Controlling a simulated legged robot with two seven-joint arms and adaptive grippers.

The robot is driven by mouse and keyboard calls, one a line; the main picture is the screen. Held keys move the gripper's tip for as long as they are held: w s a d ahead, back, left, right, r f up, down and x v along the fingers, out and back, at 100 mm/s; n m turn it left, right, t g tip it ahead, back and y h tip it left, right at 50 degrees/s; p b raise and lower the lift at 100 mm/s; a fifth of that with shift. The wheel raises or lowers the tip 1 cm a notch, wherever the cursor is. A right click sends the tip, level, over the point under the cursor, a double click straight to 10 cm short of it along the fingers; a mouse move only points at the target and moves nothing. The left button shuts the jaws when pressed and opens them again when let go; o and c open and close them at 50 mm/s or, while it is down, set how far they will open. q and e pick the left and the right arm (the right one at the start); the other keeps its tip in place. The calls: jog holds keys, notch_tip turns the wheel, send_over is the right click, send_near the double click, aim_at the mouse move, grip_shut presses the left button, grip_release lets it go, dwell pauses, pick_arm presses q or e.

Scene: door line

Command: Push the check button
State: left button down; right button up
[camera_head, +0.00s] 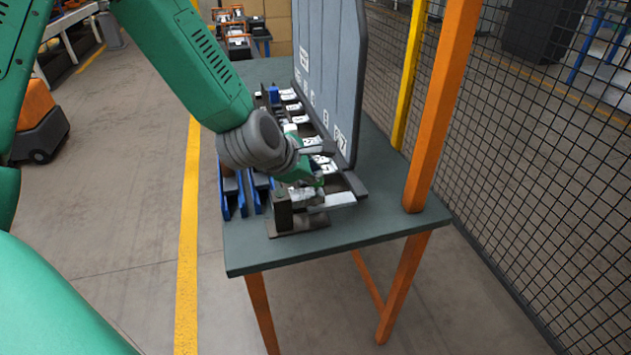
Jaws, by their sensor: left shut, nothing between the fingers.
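My left arm comes in from the upper left and reaches over the near end of the workbench (345,232). My left gripper (318,186) is shut and empty, low over the near end of the row of parts. A small dark fixture (283,212) on a flat base stands just left of and nearer than the gripper. I cannot make out a check button for certain; the wrist and gripper cover part of this area. I cannot tell whether the fingertips touch anything. My right gripper is not in view.
A tall grey panel (330,75) with number labels stands along the bench, right of the row of white-labelled parts (292,107). Blue bins (229,192) hang at the bench's left side. An orange post (440,110) and mesh fence (530,140) are on the right. The near bench corner is clear.

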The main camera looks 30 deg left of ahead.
pick_arm(q)
jog(key=shift+r+p, duration=2.6)
jog(key=shift+r, duration=0.45)
jog(key=shift+f, duration=0.1)
